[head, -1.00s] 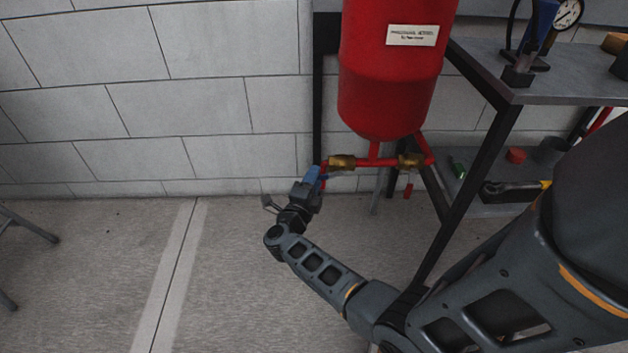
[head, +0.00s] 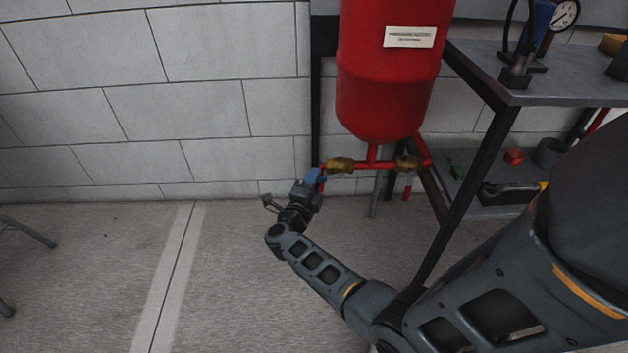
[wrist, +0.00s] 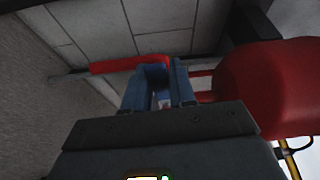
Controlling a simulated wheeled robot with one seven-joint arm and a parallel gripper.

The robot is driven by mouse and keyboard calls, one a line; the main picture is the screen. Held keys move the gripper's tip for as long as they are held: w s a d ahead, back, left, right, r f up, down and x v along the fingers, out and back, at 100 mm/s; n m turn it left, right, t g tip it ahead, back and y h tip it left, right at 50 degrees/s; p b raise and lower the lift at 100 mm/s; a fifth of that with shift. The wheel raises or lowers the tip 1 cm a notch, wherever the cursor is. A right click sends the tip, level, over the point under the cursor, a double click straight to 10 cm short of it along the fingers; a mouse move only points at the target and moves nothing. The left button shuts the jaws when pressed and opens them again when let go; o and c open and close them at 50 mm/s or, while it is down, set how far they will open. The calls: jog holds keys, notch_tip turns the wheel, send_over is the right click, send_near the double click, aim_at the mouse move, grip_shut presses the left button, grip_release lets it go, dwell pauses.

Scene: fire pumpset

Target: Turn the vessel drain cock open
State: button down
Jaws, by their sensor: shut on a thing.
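The red vessel (head: 388,75) hangs above a red pipe tee with a brass cock on each side. The left brass cock (head: 341,164) is beside my gripper (head: 318,177); the right brass cock (head: 408,162) has a red lever (head: 407,188) hanging down. My gripper's blue fingers are just below and left of the left cock, shut on what seems to be its lever.
A dark frame leg (head: 465,190) and a grey shelf (head: 570,80) with a gauge (head: 564,14) stand right of the vessel. A lower shelf holds small parts. The block wall (head: 150,100) is close behind.

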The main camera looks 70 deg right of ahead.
jog(key=shift+r, duration=0.1)
jog(key=shift+r+m+p, duration=0.35)
jog(key=shift+m+p, duration=0.05)
jog(key=shift+p, duration=0.35)
jog(key=shift+f, duration=0.15)
jog(key=c, duration=1)
grip_release()
jog(key=shift+a+p, duration=0.9)
jog(key=shift+a, duration=3.05)
